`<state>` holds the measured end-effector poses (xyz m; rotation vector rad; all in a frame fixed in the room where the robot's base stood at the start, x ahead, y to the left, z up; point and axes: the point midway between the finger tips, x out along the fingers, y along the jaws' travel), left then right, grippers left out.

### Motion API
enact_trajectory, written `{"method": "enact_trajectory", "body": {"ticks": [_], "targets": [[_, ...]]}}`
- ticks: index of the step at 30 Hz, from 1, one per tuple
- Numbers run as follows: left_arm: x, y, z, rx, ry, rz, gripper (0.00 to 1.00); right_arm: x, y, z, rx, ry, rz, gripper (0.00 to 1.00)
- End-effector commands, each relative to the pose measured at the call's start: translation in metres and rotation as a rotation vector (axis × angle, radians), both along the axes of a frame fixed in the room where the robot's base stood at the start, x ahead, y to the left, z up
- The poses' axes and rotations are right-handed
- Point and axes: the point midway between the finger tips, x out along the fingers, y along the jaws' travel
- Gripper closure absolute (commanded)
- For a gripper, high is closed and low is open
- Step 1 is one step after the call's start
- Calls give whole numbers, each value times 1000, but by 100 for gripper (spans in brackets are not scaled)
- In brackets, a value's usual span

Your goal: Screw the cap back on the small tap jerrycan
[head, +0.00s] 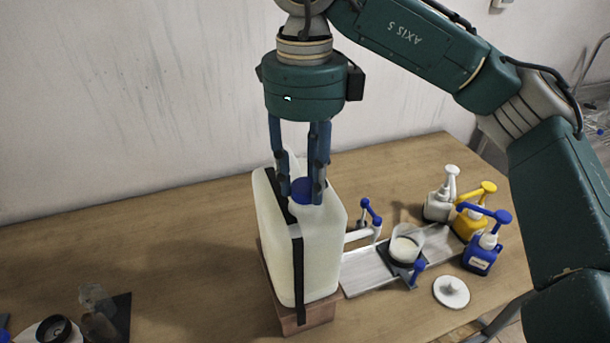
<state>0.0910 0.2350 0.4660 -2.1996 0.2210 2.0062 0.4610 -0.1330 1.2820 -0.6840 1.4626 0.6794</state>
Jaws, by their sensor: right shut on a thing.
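The white jerrycan (322,238) stands upright on a brown block, with a black strap (299,272) around it. A tap with a blue handle (371,212) sticks out to its right side. The blue cap (303,187) is at the top of the jerrycan. My right gripper (303,190) points straight down from above with its blue fingers shut around the cap. The fingers partly hide the cap and the neck, so I cannot tell how the cap sits on the thread. My left gripper is not in view.
Right of the jerrycan, a clear cup (405,246) with white contents stands on a dark plate over a pale board (362,275). A white lid (451,292) and white, yellow and blue (482,250) pump bottles stand farther right. Dark items lie at front left.

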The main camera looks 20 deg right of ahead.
Motion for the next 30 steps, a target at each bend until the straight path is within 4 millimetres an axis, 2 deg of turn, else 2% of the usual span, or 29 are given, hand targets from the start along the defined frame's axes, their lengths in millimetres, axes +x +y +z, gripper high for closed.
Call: {"method": "enact_trajectory", "body": {"ticks": [11, 21, 30], "targets": [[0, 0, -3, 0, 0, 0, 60, 0, 0, -2, -1, 1, -23, 96], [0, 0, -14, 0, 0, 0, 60, 0, 0, -4, -2, 2, -449, 96], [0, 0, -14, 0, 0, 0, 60, -1, 0, -3, -3, 4, -503, 96]]}}
